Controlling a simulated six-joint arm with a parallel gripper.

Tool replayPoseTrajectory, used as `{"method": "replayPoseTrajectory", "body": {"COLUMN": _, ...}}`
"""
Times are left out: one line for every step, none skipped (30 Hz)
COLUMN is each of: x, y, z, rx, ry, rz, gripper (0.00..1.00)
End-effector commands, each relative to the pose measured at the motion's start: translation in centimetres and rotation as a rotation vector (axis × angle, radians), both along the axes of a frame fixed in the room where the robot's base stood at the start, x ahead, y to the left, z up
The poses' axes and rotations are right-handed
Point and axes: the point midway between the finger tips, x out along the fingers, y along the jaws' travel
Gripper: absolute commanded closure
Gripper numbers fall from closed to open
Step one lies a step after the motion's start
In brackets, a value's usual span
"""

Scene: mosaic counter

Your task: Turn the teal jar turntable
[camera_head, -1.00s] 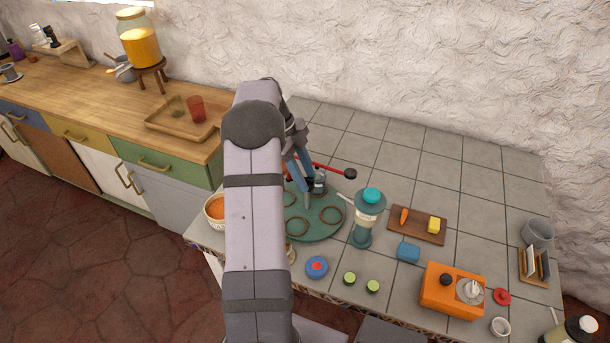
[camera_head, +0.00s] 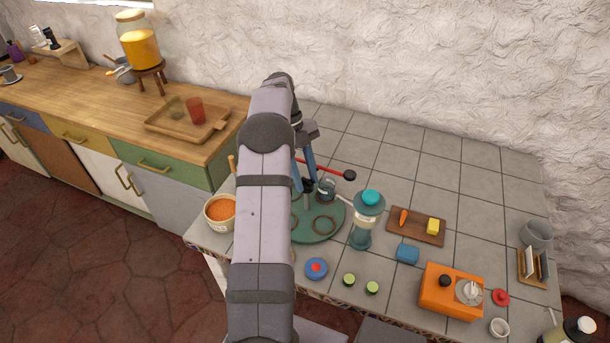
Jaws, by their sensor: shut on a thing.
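The teal turntable (camera_head: 331,234) is a round disc on the tiled counter, with brown rings marked on its top. Its left part is hidden behind my arm. A small grey glass jar (camera_head: 326,188) stands at its back right. A thin post (camera_head: 306,203) with a dark top rises near its middle. My gripper (camera_head: 309,183) points down over the turntable with its blue fingers at the dark top of the post, close beside the jar. It is shut on what looks like the knob of that post; the exact contact is small and partly hidden.
A teal-lidded lantern-like jar (camera_head: 362,230) stands close to the turntable's right edge. A red rod with a black knob (camera_head: 349,175) lies behind. An orange-filled bowl (camera_head: 220,210) is left of my arm. A cutting board (camera_head: 416,238) is at right; back tiles are clear.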

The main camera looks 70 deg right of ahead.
Motion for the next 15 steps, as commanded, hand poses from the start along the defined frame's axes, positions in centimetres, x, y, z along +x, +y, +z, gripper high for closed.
{"method": "replayPoseTrajectory", "body": {"x": 0.02, "y": -0.12, "z": 0.24, "rx": -0.003, "ry": -0.002, "rz": -0.025, "gripper": 1.0}}
{"method": "replayPoseTrajectory", "body": {"x": 0.01, "y": -0.14, "z": 0.24, "rx": -0.004, "ry": -0.002, "rz": -0.04, "gripper": 1.0}}
{"method": "replayPoseTrajectory", "body": {"x": -0.02, "y": -0.15, "z": 0.21, "rx": -0.003, "ry": -0.002, "rz": -0.06, "gripper": 1.0}}
{"method": "replayPoseTrajectory", "body": {"x": -0.04, "y": -0.16, "z": 0.22, "rx": -0.004, "ry": -0.001, "rz": -0.074, "gripper": 1.0}}
{"method": "replayPoseTrajectory", "body": {"x": -0.05, "y": -0.18, "z": 0.24, "rx": -0.003, "ry": -0.001, "rz": -0.089, "gripper": 1.0}}
{"method": "replayPoseTrajectory", "body": {"x": -0.06, "y": -0.19, "z": 0.25, "rx": -0.003, "ry": -0.002, "rz": -0.106, "gripper": 1.0}}
{"method": "replayPoseTrajectory", "body": {"x": -0.05, "y": -0.19, "z": 0.25, "rx": -0.003, "ry": -0.001, "rz": -0.12, "gripper": 1.0}}
{"method": "replayPoseTrajectory", "body": {"x": -0.04, "y": -0.21, "z": 0.26, "rx": -0.004, "ry": -0.002, "rz": -0.133, "gripper": 1.0}}
{"method": "replayPoseTrajectory", "body": {"x": -0.03, "y": -0.22, "z": 0.25, "rx": -0.004, "ry": -0.002, "rz": -0.149, "gripper": 1.0}}
{"method": "replayPoseTrajectory", "body": {"x": -0.04, "y": -0.23, "z": 0.24, "rx": -0.004, "ry": -0.002, "rz": -0.16, "gripper": 1.0}}
{"method": "replayPoseTrajectory", "body": {"x": -0.05, "y": -0.22, "z": 0.23, "rx": -0.004, "ry": -0.001, "rz": -0.172, "gripper": 1.0}}
{"method": "replayPoseTrajectory", "body": {"x": -0.06, "y": -0.23, "z": 0.24, "rx": -0.004, "ry": -0.001, "rz": -0.186, "gripper": 1.0}}
{"method": "replayPoseTrajectory", "body": {"x": -0.07, "y": -0.23, "z": 0.25, "rx": -0.004, "ry": -0.001, "rz": -0.196, "gripper": 1.0}}
{"method": "replayPoseTrajectory", "body": {"x": -0.07, "y": -0.25, "z": 0.27, "rx": -0.004, "ry": -0.001, "rz": -0.206, "gripper": 1.0}}
{"method": "replayPoseTrajectory", "body": {"x": -0.07, "y": -0.26, "z": 0.27, "rx": -0.005, "ry": -0.002, "rz": -0.217, "gripper": 1.0}}
